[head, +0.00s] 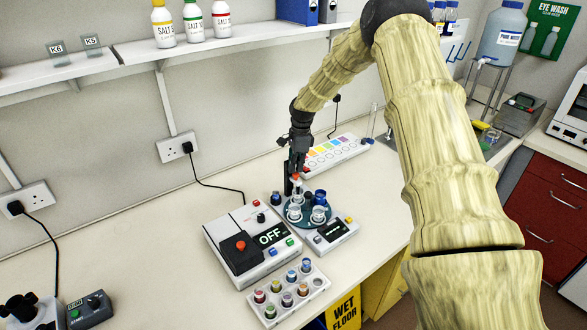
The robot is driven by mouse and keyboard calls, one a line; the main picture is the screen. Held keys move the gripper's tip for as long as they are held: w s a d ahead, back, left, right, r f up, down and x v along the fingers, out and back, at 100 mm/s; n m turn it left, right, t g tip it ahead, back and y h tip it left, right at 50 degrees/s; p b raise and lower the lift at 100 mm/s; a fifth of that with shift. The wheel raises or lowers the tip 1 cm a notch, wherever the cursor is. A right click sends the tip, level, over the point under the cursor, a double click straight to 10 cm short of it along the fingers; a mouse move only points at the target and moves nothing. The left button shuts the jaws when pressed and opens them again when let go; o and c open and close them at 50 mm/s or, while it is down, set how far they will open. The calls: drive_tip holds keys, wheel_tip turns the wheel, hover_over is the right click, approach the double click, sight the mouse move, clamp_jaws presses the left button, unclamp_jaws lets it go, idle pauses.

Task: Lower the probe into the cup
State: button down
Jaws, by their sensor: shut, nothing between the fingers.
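My gripper (297,165) is shut with nothing between its fingers. It is above the dark round turntable (306,225) in the middle of the bench. A red-topped piece (296,177), which may be the probe's top, shows just below the fingertips; I cannot tell if they touch. Clear cups stand on the turntable, one at the front left (294,213) and one at the right (318,214). A dark blue container (320,196) is behind them. The probe's lower end is too small to make out, so I cannot tell whether it is inside a cup.
A white instrument (228,236) reading OFF is left of the turntable, and a small display unit (333,232) is to its right. A rack of coloured vials (273,311) is in front. A white strip with coloured squares (335,152) lies behind. The bench at left is mostly clear.

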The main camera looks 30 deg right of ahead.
drive_tip(key=shift+s+f, duration=0.3)
drive_tip(key=shift+s, duration=0.35)
drive_tip(key=shift+s+r, duration=0.45)
drive_tip(key=shift+w+d+f, duration=0.15)
drive_tip(key=shift+w+d, duration=0.05)
drive_tip(key=d+r, duration=0.3)
drive_tip(key=r, duration=0.9)
drive_tip(key=shift+s+d+r+p, duration=0.3)
drive_tip(key=shift+s+r+p, duration=0.05)
drive_tip(key=shift+s, duration=0.1)
